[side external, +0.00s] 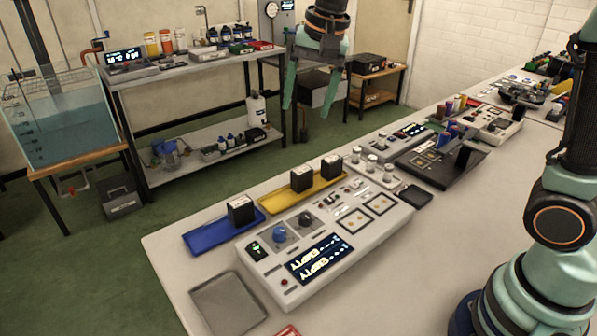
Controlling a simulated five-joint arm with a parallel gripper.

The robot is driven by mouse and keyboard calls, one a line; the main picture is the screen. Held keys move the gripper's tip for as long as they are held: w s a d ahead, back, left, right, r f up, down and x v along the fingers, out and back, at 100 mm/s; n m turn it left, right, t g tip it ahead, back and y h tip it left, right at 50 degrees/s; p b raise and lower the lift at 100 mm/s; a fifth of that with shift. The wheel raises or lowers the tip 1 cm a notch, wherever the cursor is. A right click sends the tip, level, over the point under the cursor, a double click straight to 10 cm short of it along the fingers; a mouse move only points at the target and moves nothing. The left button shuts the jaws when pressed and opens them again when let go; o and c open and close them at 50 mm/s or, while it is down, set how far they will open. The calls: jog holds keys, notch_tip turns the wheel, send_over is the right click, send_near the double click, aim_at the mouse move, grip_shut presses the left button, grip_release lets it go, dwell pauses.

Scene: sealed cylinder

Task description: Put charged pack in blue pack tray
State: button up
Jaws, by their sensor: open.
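A blue tray (203,241) lies at the left of the white bench, behind the console. A black pack (240,211) stands upright at its right end. A yellow tray (278,205) lies to the right of the blue one. Two black packs stand on it, one near the middle (301,179) and one at the right end (332,166). I cannot tell the charge of any pack from here. My gripper (308,108) is open and empty, high above and beyond the trays, fingers pointing down.
The white console (335,270) with knobs and two square pads stands in front of the trays. A grey tray (229,304) lies at the front left. A black fixture (440,165) and more devices stand farther right. The bench's front middle is clear.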

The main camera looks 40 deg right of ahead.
jog(key=s+d+f+n+t, duration=0.1)
jog(key=s+d+f+n, duration=0.1)
jog(key=s, duration=0.5)
jog(key=s+d+f+n+t, duration=0.1)
jog(key=s+d+n, duration=0.3)
jog(key=s+n, duration=0.2)
jog(key=shift+s+d+f+n+t, duration=0.3)
jog(key=shift+s+f, duration=0.05)
jog(key=shift+s, duration=0.85)
